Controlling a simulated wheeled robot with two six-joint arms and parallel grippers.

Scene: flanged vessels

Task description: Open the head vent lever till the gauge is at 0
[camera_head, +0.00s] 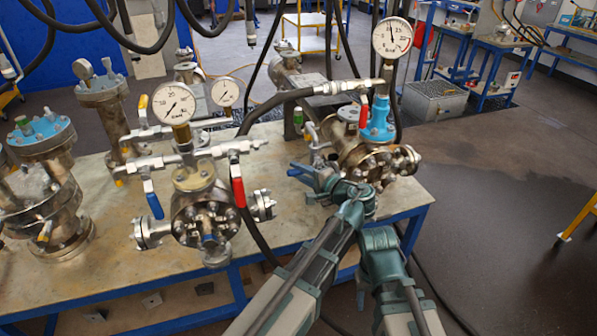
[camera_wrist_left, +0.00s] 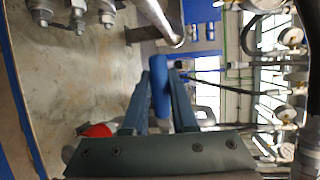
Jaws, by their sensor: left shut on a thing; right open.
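My left gripper (camera_head: 303,172) is beside the right flanged vessel (camera_head: 372,158). In the left wrist view its two fingers (camera_wrist_left: 162,98) are shut around a blue lever grip (camera_wrist_left: 160,92), with a bare metal rod (camera_wrist_left: 158,18) just beyond it. In the head view the grip is small and hard to tell from the fingers. A round white gauge (camera_head: 391,38) stands above this vessel. Its dark needle appears to point near the top, but the figures are too small to read. My right gripper's fingers do not show.
A second vessel (camera_head: 203,213) with a gauge (camera_head: 174,104), a blue handle (camera_head: 154,205) and a red handle (camera_head: 238,192) stands to the left. Another red handle (camera_head: 363,117) is on the right vessel. A hose (camera_head: 280,105) crosses above the bench (camera_head: 110,283). Open floor lies right.

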